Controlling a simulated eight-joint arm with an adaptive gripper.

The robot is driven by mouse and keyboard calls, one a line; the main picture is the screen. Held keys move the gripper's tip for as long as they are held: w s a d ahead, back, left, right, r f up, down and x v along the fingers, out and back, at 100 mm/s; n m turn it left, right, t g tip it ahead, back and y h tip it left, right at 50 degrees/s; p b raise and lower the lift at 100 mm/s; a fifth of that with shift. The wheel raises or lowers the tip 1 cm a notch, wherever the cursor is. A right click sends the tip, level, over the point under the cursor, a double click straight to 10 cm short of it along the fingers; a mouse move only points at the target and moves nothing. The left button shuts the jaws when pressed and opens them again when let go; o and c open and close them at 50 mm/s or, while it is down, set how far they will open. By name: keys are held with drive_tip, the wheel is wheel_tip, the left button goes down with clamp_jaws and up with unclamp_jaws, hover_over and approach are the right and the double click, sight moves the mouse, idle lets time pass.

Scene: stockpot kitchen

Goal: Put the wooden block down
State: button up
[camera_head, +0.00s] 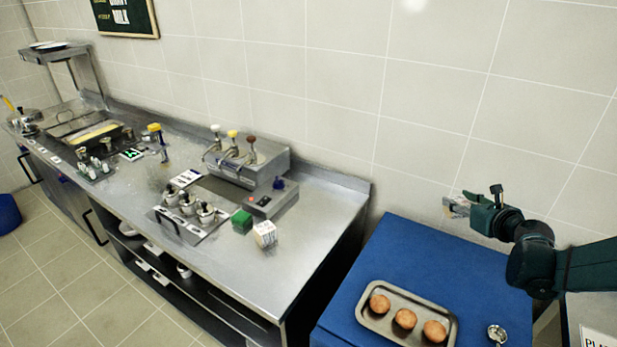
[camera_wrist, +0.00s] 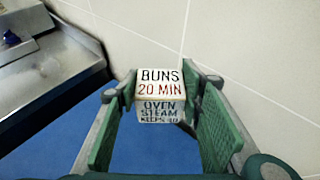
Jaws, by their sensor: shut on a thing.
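The wooden block is a pale cube printed with "BUNS 20 MIN" on one face and "OVEN STEAM" on another. In the wrist view the block (camera_wrist: 160,92) sits between the tips of my gripper's two green-padded fingers (camera_wrist: 160,100), which are shut on its sides. In the head view my gripper (camera_head: 456,207) is at the right, in front of the tiled wall and raised over the back of the blue surface. The block is small and hard to make out there.
A steel counter (camera_head: 320,215) holds a similar pale printed block (camera_head: 265,234), a green block (camera_head: 241,221) and a pump dispenser (camera_head: 245,160). On the blue surface (camera_head: 410,250), a tray (camera_head: 368,322) of round brown items lies at the front. The back is clear.

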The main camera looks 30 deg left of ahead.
drive_tip(key=s+a+n+g+y, duration=0.15)
drive_tip(key=s+a, duration=0.35)
drive_tip(key=a, duration=0.7)
drive_tip(key=s+a+n+g+y, duration=0.15)
drive_tip(key=s+a, duration=0.35)
drive_tip(key=a, duration=0.7)
drive_tip(key=s+a+n+g+y, duration=0.15)
drive_tip(key=s+a, duration=0.35)
drive_tip(key=a, duration=0.6)
drive_tip(key=s+a+n+g, duration=0.5)
drive_tip(key=s+a+g, duration=0.1)
drive_tip(key=s+a, duration=2.1)
drive_tip(key=shift+s+a+n, duration=0.3)
drive_tip(key=shift+s+n, duration=0.05)
drive_tip(key=shift+s, duration=0.85)
drive_tip(key=shift+y, duration=0.25)
drive_tip(key=shift+f+b, duration=0.7)
drive_tip(key=shift+f, duration=2.35)
drive_tip(key=shift+f, duration=0.1)
drive_tip(key=shift+f+b, duration=0.5)
drive_tip(key=shift+f, duration=1.25)
drive_tip(key=shift+f, duration=0.15)
